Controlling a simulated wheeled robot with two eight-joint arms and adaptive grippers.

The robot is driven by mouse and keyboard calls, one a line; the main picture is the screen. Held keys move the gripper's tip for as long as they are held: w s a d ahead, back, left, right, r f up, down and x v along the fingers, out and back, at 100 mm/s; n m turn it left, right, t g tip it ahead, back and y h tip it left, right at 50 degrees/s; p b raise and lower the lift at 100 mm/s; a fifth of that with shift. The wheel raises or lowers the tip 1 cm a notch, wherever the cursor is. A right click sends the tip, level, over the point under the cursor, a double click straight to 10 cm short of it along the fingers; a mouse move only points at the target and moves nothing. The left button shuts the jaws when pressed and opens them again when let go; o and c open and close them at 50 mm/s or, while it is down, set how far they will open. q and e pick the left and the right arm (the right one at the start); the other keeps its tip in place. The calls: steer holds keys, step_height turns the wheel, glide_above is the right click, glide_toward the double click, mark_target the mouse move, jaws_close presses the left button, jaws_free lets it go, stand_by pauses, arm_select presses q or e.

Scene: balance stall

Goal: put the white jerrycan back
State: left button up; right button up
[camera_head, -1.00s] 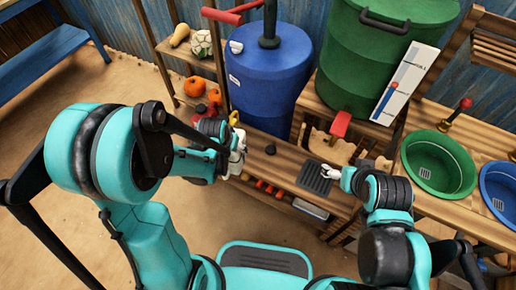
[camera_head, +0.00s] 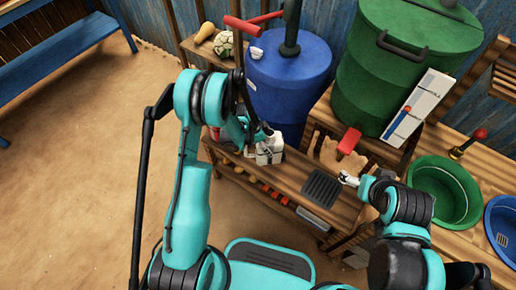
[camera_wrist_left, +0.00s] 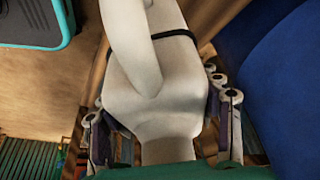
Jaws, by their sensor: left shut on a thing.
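The white jerrycan (camera_head: 268,152) is at the left part of the wooden bench, in front of the blue drum. My left gripper (camera_head: 262,138) is shut on it. In the left wrist view the jerrycan (camera_wrist_left: 155,85) fills the middle, between the fingers, with a dark band across its body. I cannot tell whether its base touches the bench. My right gripper (camera_head: 348,179) is over the bench beside the dark grooved mat (camera_head: 321,188), apart from the jerrycan. Its fingers are too small to judge.
The blue drum (camera_head: 290,85) stands close behind the jerrycan, with a red-handled pump on top. A green drum (camera_head: 400,70) stands on a raised stand, with a red lever (camera_head: 349,141). Green (camera_head: 440,190) and blue (camera_head: 503,225) basins are at right. Open floor lies left.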

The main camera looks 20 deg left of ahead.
arm_select(q)
steer(key=w+a+f+b, duration=0.3)
steer(key=a+f+b, duration=0.1)
steer(key=f, duration=0.4)
steer(key=shift+w+a, duration=0.4)
steer(key=shift+a, duration=0.25)
steer(key=shift+r, duration=0.1)
steer(key=o, duration=1.9)
